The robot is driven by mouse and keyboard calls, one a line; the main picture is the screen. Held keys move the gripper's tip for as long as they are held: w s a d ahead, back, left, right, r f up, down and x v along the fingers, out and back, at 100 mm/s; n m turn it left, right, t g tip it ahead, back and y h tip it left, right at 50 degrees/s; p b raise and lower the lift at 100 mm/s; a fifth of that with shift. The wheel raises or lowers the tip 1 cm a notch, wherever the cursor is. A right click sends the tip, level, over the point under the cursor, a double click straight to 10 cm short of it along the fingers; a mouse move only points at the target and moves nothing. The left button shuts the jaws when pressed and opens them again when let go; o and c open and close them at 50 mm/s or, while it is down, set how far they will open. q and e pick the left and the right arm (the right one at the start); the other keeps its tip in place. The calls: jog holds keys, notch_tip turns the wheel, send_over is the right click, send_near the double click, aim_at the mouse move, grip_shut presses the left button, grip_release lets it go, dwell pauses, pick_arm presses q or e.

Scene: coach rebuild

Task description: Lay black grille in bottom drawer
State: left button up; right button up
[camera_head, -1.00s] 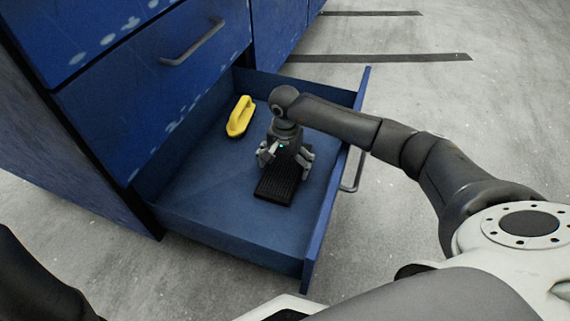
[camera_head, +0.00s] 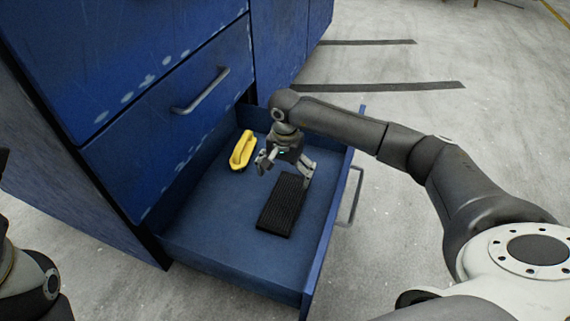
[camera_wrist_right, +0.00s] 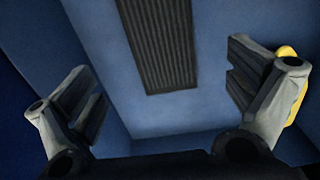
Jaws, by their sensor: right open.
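The black grille (camera_head: 281,207), a dark ribbed rectangle, lies flat on the floor of the open bottom drawer (camera_head: 205,216). In the right wrist view the grille (camera_wrist_right: 158,45) shows ahead between the spread fingers, touching neither. My right gripper (camera_head: 286,170) is open and empty, above the drawer at the grille's far end. Its fingers also show apart in the right wrist view (camera_wrist_right: 165,95). My left arm shows at the lower left edge of the head view, but its gripper's fingers are not visible.
A yellow object (camera_head: 242,150) with a handle-like shape lies in the drawer, left of my right gripper. The blue cabinet (camera_head: 165,110) with a closed upper drawer rises behind. The bare grey floor (camera_head: 420,125) is clear to the right.

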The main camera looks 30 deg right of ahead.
jog(key=shift+r, duration=0.55)
